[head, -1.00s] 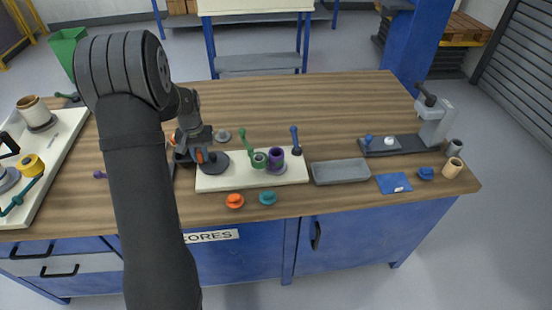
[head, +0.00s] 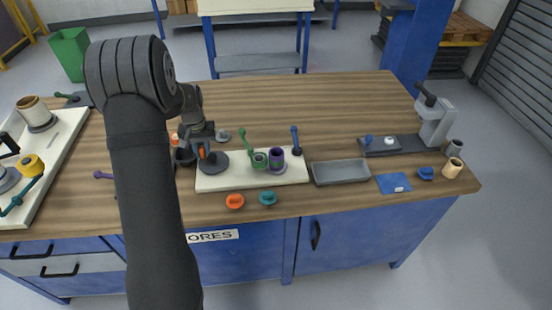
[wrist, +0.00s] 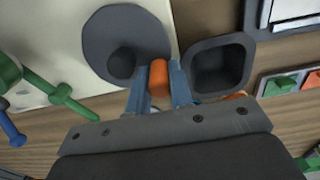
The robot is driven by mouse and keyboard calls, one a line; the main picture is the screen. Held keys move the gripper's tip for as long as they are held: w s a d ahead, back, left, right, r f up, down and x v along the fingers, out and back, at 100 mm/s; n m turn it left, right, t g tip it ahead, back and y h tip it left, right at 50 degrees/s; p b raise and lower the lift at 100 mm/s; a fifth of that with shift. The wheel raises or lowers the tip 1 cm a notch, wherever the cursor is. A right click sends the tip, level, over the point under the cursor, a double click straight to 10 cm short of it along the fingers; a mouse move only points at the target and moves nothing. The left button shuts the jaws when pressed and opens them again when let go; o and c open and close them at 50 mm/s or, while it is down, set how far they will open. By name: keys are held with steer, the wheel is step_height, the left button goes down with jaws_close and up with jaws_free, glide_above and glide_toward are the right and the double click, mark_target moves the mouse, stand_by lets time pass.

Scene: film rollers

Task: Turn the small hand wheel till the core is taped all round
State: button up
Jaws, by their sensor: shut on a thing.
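A flat dark grey disc (head: 220,160) with a dark round knob lies at the left end of the white board (head: 236,182); I take it for the hand wheel. It also shows in the wrist view (wrist: 105,30). My gripper (head: 203,153) is shut on a small orange grip (wrist: 159,78), its blue fingers on either side, at the disc's near edge. The fingers hide how the grip joins the disc. A green core (head: 260,160) and a purple roll (head: 277,160) stand to the right on the board. Tape on the core is too small to make out.
A green lever (head: 245,140) and a blue lever (head: 295,138) rise from the board. An open dark cup (wrist: 218,65) is close beside my fingers. Orange (head: 234,201) and teal (head: 267,198) knobs lie in front. A grey tray (head: 341,172) is to the right.

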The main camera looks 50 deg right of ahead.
steer(key=shift+s+d+f, duration=0.15)
steer(key=shift+d, duration=0.65)
steer(key=o, duration=1.4)
steer(key=shift+c, duration=0.2)
steer(key=shift+w+r, duration=0.2)
steer(key=shift+w, duration=0.05)
steer(key=shift+c, duration=0.3)
